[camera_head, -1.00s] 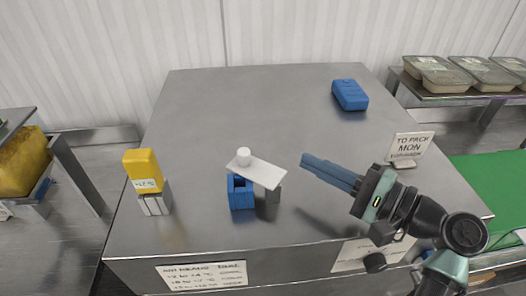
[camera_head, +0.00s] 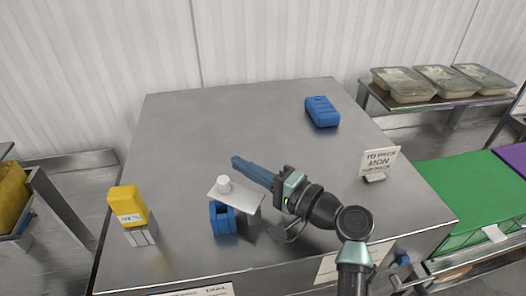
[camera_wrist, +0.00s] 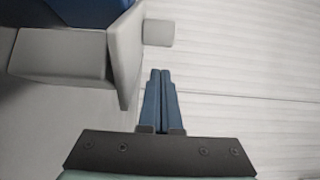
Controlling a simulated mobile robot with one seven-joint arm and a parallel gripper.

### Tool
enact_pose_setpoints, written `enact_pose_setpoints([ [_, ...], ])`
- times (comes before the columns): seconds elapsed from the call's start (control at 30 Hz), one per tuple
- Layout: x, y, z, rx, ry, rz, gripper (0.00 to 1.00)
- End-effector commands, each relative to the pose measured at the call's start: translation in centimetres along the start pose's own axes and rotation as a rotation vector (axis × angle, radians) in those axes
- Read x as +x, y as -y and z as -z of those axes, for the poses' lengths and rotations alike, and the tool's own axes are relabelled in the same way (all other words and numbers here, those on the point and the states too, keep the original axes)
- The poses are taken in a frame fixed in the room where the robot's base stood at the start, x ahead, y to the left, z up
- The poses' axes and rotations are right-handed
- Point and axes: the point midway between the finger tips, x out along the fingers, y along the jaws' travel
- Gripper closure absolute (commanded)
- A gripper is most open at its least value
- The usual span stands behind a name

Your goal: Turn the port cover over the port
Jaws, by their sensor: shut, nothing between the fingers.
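The port cover (camera_head: 240,196) is a flat light-grey plate with a white knob (camera_head: 224,184) at its left end. It lies above and behind the blue open-topped port (camera_head: 223,219) in the head view, with a grey support beneath its right part. Part of the port's opening shows in front of the plate. My gripper (camera_head: 235,163) is shut and empty, its blue fingers pointing left just past the cover's far edge. Contact cannot be told. In the wrist view my fingers (camera_wrist: 160,72) are together, right of a grey panel (camera_wrist: 126,50) and a blue part at upper left, neither clearly identifiable.
A yellow-topped block (camera_head: 128,206) stands at the table's left front. A blue case (camera_head: 322,112) lies at the back right. A small sign (camera_head: 379,162) stands near the right edge.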

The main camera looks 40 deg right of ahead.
Motion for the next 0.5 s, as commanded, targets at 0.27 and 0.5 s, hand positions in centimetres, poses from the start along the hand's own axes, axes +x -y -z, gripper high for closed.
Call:
enact_pose_setpoints([
  [0.27, -0.9, 0.2, -2.4, 0.002, 0.000, 0.000, 1.00],
  [0.5, -1.0, 0.0, -2.6, 0.001, 0.000, 0.001, 1.00],
])
